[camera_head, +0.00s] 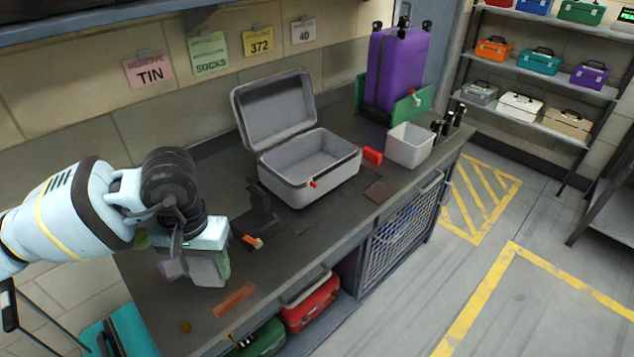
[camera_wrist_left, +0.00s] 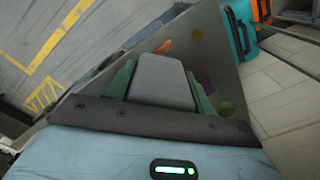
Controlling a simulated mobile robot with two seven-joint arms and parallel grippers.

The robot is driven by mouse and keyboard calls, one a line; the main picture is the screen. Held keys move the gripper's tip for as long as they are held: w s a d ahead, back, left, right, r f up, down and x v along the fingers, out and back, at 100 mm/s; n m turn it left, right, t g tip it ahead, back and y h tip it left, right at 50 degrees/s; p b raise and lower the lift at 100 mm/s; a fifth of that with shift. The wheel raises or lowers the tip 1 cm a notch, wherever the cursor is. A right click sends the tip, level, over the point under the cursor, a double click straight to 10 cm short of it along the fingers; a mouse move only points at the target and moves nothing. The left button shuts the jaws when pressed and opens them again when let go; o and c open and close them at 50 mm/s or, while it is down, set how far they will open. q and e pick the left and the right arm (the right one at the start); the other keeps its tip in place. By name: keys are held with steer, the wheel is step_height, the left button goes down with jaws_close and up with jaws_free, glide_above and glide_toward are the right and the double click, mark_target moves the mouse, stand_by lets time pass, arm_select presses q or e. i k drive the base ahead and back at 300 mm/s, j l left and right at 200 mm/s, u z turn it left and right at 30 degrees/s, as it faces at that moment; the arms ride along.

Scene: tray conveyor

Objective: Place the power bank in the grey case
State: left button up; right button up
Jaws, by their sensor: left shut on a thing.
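The grey case (camera_head: 322,190) stands on the dark bench in the middle of the head view. Its lid (camera_head: 272,110) is raised toward the wall, and the inside looks empty. My left gripper (camera_head: 207,268) is over the near left part of the bench, to the left of the case and apart from it. In the left wrist view, its green fingers are shut on a plain grey block (camera_wrist_left: 162,80), which appears to be the power bank. My right gripper is not in view.
Right of the case are a small red block (camera_head: 372,155), a white bin (camera_head: 409,146) and a purple suitcase (camera_head: 397,65). An orange-ended item (camera_head: 252,241) and an orange strip (camera_head: 233,299) lie near my left gripper. Toolboxes fill the shelves at the right.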

mark_target(296, 184)
steer(key=l, duration=0.35)
steer(key=k+l+u, duration=0.15)
steer(key=l, duration=0.25)
steer(key=i+l, duration=0.2)
steer(key=l, duration=0.15)
steer(key=i+l+u, duration=0.15)
steer(key=l, duration=0.2)
steer(key=i+l, duration=0.25)
steer(key=i+l+u, duration=0.15)
steer(key=l, duration=0.35)
steer(key=i+j+u, duration=0.1)
steer(key=i, duration=0.4)
steer(key=i+j+u, duration=0.15)
steer(key=i, duration=0.3)
